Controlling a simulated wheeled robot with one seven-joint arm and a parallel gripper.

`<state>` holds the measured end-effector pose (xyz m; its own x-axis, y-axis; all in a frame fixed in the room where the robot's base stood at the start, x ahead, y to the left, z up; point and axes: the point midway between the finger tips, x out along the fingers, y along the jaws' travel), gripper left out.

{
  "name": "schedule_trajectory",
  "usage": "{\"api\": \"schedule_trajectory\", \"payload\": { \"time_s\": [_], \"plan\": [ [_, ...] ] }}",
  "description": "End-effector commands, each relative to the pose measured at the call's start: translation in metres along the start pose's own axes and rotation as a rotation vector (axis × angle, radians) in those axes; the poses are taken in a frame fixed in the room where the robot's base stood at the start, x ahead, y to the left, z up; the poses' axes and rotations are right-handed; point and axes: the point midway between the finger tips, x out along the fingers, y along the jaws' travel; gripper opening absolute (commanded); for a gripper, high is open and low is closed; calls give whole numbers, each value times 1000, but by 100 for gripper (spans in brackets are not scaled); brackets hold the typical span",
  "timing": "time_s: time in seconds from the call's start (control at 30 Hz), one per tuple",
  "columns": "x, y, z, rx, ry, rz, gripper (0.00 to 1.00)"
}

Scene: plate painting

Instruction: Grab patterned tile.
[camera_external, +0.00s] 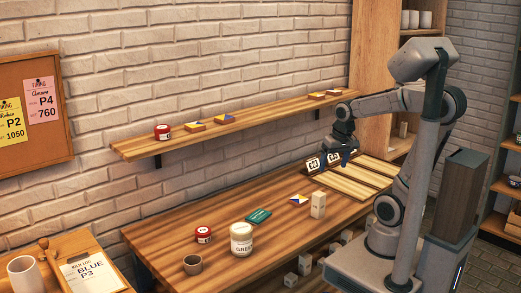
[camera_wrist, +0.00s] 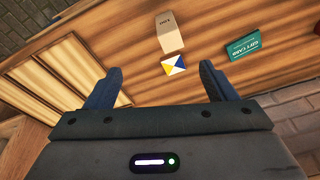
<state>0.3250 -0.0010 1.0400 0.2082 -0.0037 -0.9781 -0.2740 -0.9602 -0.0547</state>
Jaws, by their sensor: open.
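A patterned tile (camera_external: 299,199) with blue, yellow and white areas lies on the wooden table. The tile also shows in the wrist view (camera_wrist: 173,65), between and beyond my fingertips. My gripper (camera_external: 340,153) is above the back right of the table, near the slatted wooden rack, up and to the right of the tile. In the wrist view, my gripper (camera_wrist: 163,80) has its two dark fingers wide apart with nothing between them.
A beige box (camera_external: 318,204) stands right beside the tile. The wall shelf (camera_external: 270,114) overhangs behind.

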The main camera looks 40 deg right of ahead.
Motion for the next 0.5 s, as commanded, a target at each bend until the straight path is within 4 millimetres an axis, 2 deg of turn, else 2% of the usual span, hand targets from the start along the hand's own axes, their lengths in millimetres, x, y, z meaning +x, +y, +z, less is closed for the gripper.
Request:
{"api": "schedule_trajectory", "payload": {
  "time_s": [0.03,0.3,0.5],
  "plan": [
    [19,-3,-12,96,-18,7,78],
    [59,-17,-77,671,-97,70,78],
    [88,-25,-116,1033,-131,132,78]
  ]
}}
